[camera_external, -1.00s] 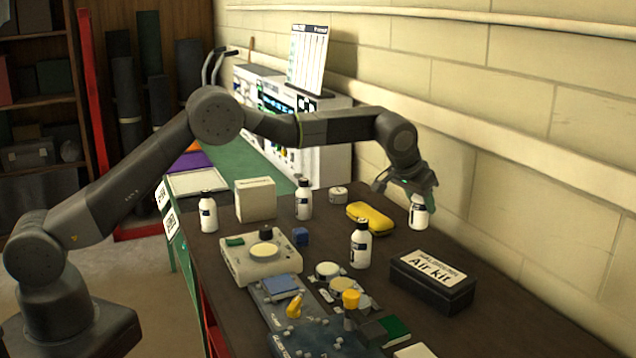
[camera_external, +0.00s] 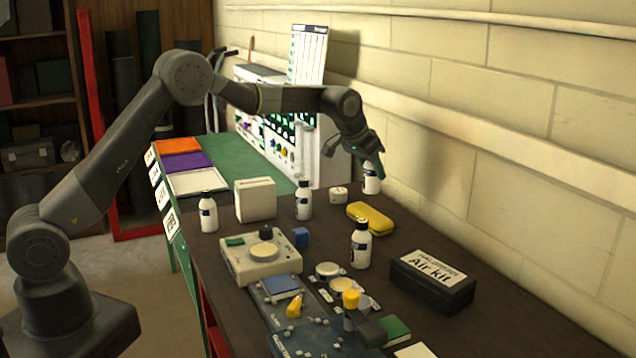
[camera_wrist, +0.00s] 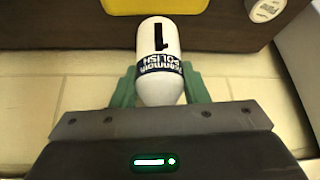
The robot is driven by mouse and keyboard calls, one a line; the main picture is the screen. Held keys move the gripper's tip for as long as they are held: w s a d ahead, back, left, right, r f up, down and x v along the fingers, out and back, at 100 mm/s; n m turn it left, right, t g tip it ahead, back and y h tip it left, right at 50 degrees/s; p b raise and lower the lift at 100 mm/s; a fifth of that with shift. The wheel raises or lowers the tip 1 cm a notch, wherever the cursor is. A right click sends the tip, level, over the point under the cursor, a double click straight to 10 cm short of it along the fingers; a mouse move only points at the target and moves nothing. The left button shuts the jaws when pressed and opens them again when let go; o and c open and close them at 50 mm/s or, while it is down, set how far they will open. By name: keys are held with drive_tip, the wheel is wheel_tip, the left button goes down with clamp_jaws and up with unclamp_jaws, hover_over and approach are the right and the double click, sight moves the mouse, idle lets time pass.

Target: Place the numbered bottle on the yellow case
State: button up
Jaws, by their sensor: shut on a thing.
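My gripper (camera_external: 374,163) is shut on a white bottle (camera_external: 371,184) with a dark label. In the wrist view the held bottle (camera_wrist: 158,42) shows a black "1" and a dark band reading "polish", between the two green fingers. The yellow case (camera_external: 370,217) lies on the dark bench top, below and in front of the held bottle in the external view. Its edge also shows at the top of the wrist view (camera_wrist: 150,5). The bottle is apart from the case.
Other white bottles stand on the bench: one left (camera_external: 208,212), one middle (camera_external: 303,200), one in front of the case (camera_external: 361,245). A small round white container (camera_external: 338,195) stands left of the case. A black "Air kit" box (camera_external: 432,281) is at right.

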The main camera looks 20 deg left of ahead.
sight(371, 186)
drive_tip(key=shift+f+p, duration=0.5)
drive_tip(key=shift+f, duration=2.2)
drive_tip(key=shift+f, duration=0.25)
drive_tip(key=o, duration=1.1)
drive_tip(key=shift+c, duration=0.2)
drive_tip(key=shift+r, duration=0.1)
drive_tip(key=shift+r, duration=0.25)
drive_tip(key=b+v, duration=0.2)
drive_tip(key=v, duration=1)
